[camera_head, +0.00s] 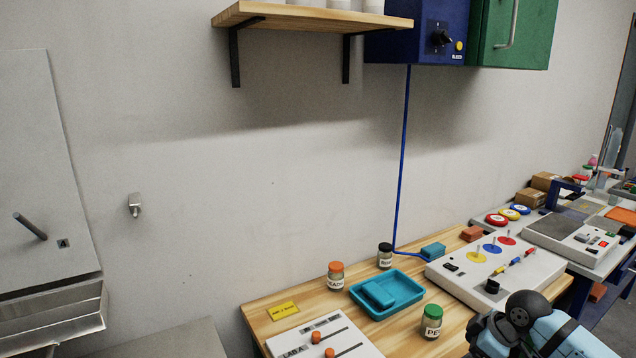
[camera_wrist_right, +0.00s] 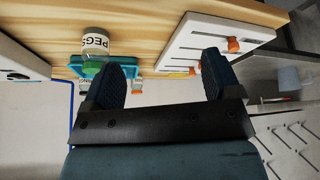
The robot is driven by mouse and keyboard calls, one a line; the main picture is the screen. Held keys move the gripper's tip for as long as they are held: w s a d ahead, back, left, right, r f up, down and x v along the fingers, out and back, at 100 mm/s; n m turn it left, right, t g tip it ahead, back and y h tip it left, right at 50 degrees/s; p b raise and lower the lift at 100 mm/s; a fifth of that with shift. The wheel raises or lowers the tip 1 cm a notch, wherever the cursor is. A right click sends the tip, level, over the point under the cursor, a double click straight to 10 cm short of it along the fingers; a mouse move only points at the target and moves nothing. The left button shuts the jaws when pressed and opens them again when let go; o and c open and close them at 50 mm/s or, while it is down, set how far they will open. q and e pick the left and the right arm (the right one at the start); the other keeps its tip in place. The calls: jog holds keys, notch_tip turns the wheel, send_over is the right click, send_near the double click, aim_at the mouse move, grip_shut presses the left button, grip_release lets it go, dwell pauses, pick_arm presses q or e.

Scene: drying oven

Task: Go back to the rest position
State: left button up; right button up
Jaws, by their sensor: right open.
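My right arm (camera_head: 535,330) comes in at the lower right of the head view, beside the wooden bench; its fingers are not visible there. In the right wrist view my right gripper (camera_wrist_right: 160,72) has its two dark fingers spread apart, with nothing between them. The bench and its items appear upside down beyond the fingers. A jar with a green lid (camera_head: 432,320) stands on the bench left of my arm; it also shows in the right wrist view (camera_wrist_right: 95,42), close to one finger. My left gripper is not in view.
On the bench (camera_head: 262,317) are a blue tray (camera_head: 412,292), an orange-lidded jar (camera_head: 336,276), a black-lidded jar (camera_head: 385,256), a slider panel (camera_head: 355,340) and a white control panel (camera_head: 530,266). A wooden shelf (camera_head: 300,16), blue box (camera_head: 415,45) and green cabinet (camera_head: 525,35) hang above.

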jog(key=s+a+f+m+t+y+p, duration=0.1)
jog(key=s+a+f+m+t+p, duration=0.2)
jog(key=s+a+f, duration=0.65)
pick_arm(q)
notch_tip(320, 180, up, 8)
jog(key=p, duration=0.4)
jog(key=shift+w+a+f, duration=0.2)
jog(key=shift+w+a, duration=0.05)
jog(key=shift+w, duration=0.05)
pick_arm(e)
jog(key=s+a+f+m+t+h, duration=0.1)
jog(key=s+m+t, duration=0.1)
jog(key=s, duration=0.7)
jog(key=s+a+f+m+t+h, duration=0.1)
jog(key=s+m+t, duration=0.1)
jog(key=s, duration=0.7)
jog(key=shift+s+a+f+m+t, duration=0.2)
jog(key=shift+a+m+t, duration=0.15)
jog(key=shift+m, duration=0.15)
